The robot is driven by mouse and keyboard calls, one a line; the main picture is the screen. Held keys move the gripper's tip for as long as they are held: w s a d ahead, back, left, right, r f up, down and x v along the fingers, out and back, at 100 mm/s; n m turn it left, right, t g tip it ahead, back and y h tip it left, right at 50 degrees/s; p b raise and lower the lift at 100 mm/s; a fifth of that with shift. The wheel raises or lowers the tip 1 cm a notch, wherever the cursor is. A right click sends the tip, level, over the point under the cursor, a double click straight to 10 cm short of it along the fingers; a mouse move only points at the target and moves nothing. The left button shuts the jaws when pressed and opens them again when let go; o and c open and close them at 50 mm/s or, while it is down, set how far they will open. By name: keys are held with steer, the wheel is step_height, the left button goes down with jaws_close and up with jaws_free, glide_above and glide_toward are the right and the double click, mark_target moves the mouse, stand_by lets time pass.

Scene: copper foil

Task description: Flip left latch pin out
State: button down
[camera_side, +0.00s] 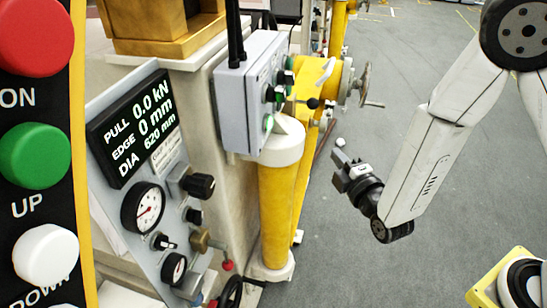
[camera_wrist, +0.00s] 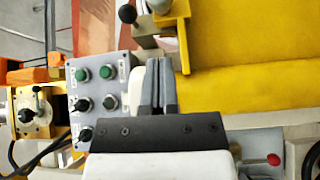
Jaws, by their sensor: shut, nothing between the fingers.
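My gripper (camera_side: 343,158) is shut and empty. In the side view it hangs in free space above the grey floor, right of the yellow machine (camera_side: 303,170) and apart from it. In the wrist view the closed fingers (camera_wrist: 161,68) point up the picture, just below a yellow bracket (camera_wrist: 172,22). A lever with a black ball knob (camera_wrist: 127,13) lies at that bracket's upper left; a black ball knob (camera_side: 313,103) also shows on the machine in the side view. I cannot tell whether either is the left latch pin.
A grey control box (camera_side: 250,88) stands on the yellow post (camera_side: 277,215). In the wrist view the box (camera_wrist: 122,70), with green buttons, is left of my fingers. A red-knobbed lever (camera_wrist: 273,159) is at lower right. A handwheel (camera_side: 364,84) sticks out behind. The floor (camera_side: 440,215) is clear.

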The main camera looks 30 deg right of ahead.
mark_target(325, 128)
steer(key=shift+w, duration=0.1)
steer(key=shift+w+d+r, duration=0.1)
steer(key=shift+w+d, duration=0.1)
steer(key=shift+w, duration=1.4)
steer(key=shift+w+d+f, duration=0.1)
steer(key=shift+w+d, duration=0.15)
steer(key=shift+w, duration=1.4)
steer(key=shift+w+d+r, duration=0.1)
steer(key=shift+w+d, duration=0.1)
steer(key=shift+w, duration=1.4)
steer(key=shift+s+d, duration=1)
steer(key=shift+d, duration=0.05)
steer(key=shift+s, duration=0.1)
steer(key=s+a, duration=0.1)
steer(key=s, duration=0.8)
steer(key=shift+s+a, duration=0.2)
steer(key=shift+s, duration=0.2)
